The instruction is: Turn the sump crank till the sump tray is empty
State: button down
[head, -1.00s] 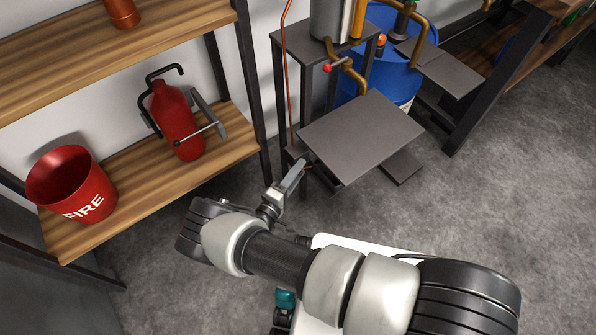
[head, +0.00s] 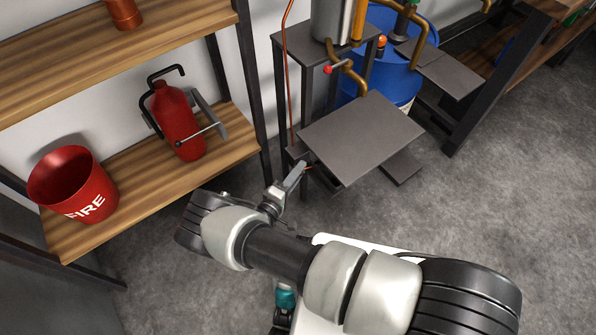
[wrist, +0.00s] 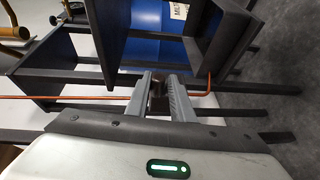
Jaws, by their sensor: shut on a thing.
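My gripper (head: 297,173) is beside the low left side of the dark stand, just left of the flat grey plate (head: 362,137). In the wrist view my gripper (wrist: 159,88) is shut on a small dark brown grip (wrist: 158,103), which I take for the sump crank's handle. The rest of the crank is hidden or too dark to make out. I cannot pick out the sump tray or what it holds in either view.
The dark stand (head: 308,45) carries a metal cylinder (head: 331,20) and a copper pipe (head: 288,70). A blue drum (head: 395,75) stands behind.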

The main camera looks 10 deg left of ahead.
jog(key=shift+w+d+r+m+g+y+p, duration=0.15)
jog(key=shift+w+d+r+m+g+p, duration=0.1)
jog(key=shift+r+g+p, duration=0.3)
jog(key=shift+w+d+r+m+g+y+p, duration=0.15)
jog(key=shift+w+r+g+p, duration=0.15)
jog(key=shift+r+p, duration=0.25)
jog(key=shift+w+d+r+m+g+y+p, duration=0.15)
jog(key=shift+w+d+m+g+y+p, duration=0.25)
jog(key=shift+g+y+p, duration=0.5)
jog(key=shift+w+d+r+m+g+y+p, duration=0.1)
jog(key=shift+w+d+m+g+y+p, duration=0.35)
jog(key=shift+g+p, duration=0.85)
jog(key=shift+w+d+r+m+g+y+p, duration=0.2)
jog(key=shift+w+g+y+p, duration=0.25)
jog(key=shift+g+y+p, duration=0.5)
jog(key=shift+f, duration=0.1)
jog(key=c, duration=1.7)
grip_release()
jog(key=shift+f, duration=0.1)
